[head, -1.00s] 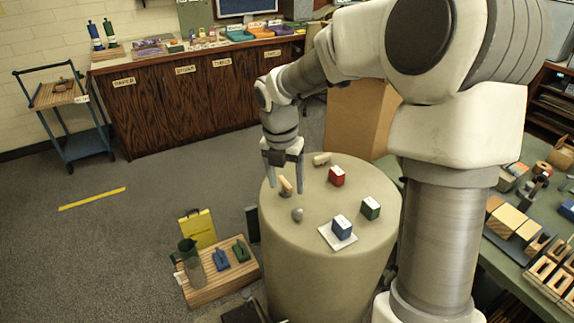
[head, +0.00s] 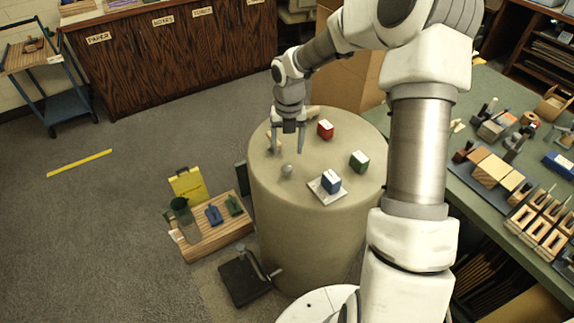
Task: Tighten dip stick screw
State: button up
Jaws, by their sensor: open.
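My gripper (head: 288,151) points down over the round tan table (head: 323,225), with its two fingers apart and nothing between them. A small grey rounded thing (head: 286,171) sits on the table just below and in front of the fingertips, apart from them. A small wooden piece (head: 270,146) is partly hidden behind the left finger. I cannot make out which of these, if any, is the dip stick screw; no thread or slot is visible at this size.
A wooden crate (head: 213,239) and a black stand (head: 241,280) are on the floor.

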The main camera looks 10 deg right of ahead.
aim_at(287, 167)
notch_tip(287, 167, down, 8)
jog(key=shift+r, duration=0.25)
grip_shut()
dwell(0.3)
